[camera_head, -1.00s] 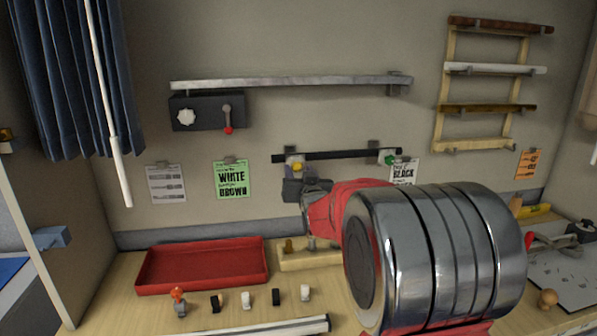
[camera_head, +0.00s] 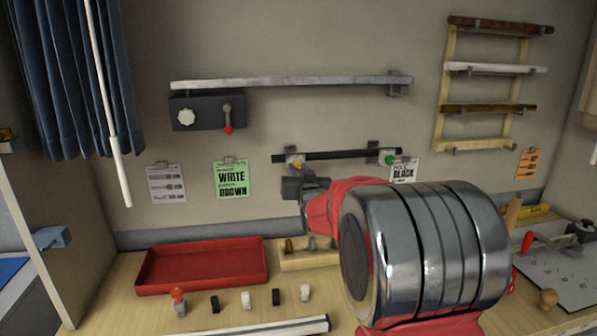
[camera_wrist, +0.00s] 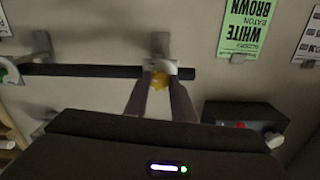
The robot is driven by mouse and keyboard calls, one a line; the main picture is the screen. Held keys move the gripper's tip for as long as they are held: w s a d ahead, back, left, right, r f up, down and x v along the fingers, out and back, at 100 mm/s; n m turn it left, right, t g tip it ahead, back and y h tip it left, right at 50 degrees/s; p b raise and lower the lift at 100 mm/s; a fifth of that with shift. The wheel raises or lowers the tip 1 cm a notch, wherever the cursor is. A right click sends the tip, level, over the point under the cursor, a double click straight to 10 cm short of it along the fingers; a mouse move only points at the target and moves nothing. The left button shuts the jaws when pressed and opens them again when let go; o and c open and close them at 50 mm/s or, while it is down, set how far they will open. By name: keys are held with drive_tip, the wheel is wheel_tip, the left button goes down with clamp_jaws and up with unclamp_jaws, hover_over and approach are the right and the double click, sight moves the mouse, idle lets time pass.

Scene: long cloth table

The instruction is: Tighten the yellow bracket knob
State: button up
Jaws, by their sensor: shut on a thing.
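The yellow bracket knob (camera_wrist: 160,82) sits on the front of a white bracket (camera_wrist: 168,67) in the wrist view. The bracket holds one end of a black pole (camera_wrist: 100,71) against the wall. My gripper (camera_wrist: 160,88) is shut on the knob, one grey finger on each side of it. In the head view my gripper (camera_head: 295,172) reaches up to the left bracket from below, and only a little of the yellow knob (camera_head: 298,165) shows. My arm hides the lower right of that view.
A green knob (camera_head: 390,160) is on the pole's right bracket. A grey rail (camera_head: 290,83) and a dark box (camera_head: 207,110) with a red-tipped lever are above left. A red tray (camera_head: 200,268) and several small clips lie on the table below.

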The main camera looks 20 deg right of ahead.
drive_tip(key=shift+c, duration=0.7)
drive_tip(key=shift+n, duration=0.8)
drive_tip(key=o, duration=1.1)
drive_tip(key=shift+c, duration=0.2)
drive_tip(key=shift+s, duration=0.15)
